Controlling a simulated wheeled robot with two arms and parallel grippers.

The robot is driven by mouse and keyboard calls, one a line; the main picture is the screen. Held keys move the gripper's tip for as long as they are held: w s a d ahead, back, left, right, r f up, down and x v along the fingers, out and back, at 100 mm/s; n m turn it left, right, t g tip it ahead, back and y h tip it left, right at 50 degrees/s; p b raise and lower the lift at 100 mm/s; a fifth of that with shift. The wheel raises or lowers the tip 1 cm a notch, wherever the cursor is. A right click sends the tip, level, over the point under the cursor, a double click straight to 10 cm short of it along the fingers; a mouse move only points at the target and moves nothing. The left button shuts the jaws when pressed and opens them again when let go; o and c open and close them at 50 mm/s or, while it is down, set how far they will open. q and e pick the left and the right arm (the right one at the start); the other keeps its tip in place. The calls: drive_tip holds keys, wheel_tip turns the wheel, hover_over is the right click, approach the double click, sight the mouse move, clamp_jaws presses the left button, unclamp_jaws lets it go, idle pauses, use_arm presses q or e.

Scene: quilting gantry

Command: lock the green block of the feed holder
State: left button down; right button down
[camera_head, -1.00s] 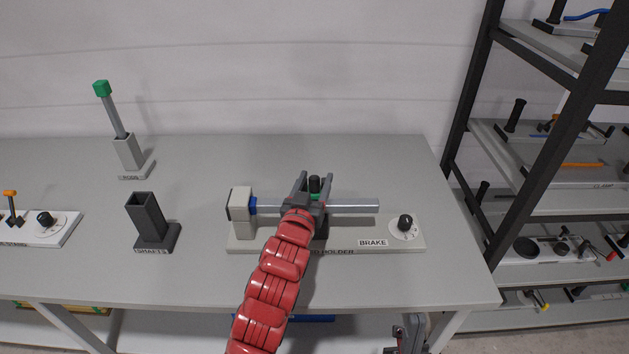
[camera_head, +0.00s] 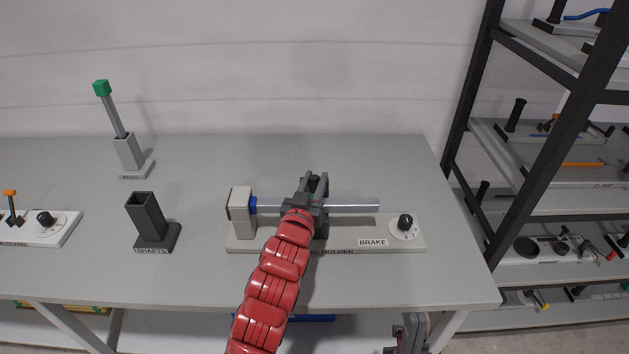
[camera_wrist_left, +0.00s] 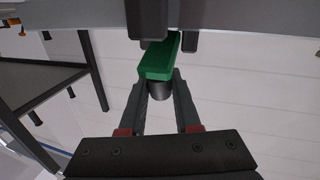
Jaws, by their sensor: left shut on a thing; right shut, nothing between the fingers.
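The feed holder (camera_head: 340,244) is a pale base plate on the table, with a cream end block (camera_head: 243,214), a blue collar and a horizontal steel shaft (camera_head: 355,205). My left gripper (camera_head: 315,180) reaches over the shaft. It is shut on the dark knob (camera_wrist_left: 160,90) at the green block, which shows between the fingers in the left wrist view. My right gripper (camera_head: 410,335) is low at the front, shut and empty, partly cut off.
A BRAKE dial (camera_head: 404,226) sits at the plate's right end. A dark SHAFTS socket (camera_head: 150,222) and a stand holding a green-topped rod (camera_head: 115,115) are to the left. A dark-framed shelf (camera_head: 545,160) is at right. The table behind the holder is clear.

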idle(0.7)
use_arm(q)
drive_tip(key=f+t+b, duration=0.1)
drive_tip(key=b, duration=0.2)
drive_tip(key=t+b, duration=0.1)
drive_tip(key=b, duration=0.2)
drive_tip(key=shift+s+f+m, duration=0.3)
drive_tip(key=shift+s+f, duration=0.1)
drive_tip(key=shift+s+r+t+h+b, duration=0.15)
drive_tip(key=shift+t+h+b, duration=0.15)
drive_tip(key=shift+h+b, duration=0.25)
drive_tip(key=shift+r, duration=0.1)
drive_tip(key=c, duration=0.6)
unclamp_jaws()
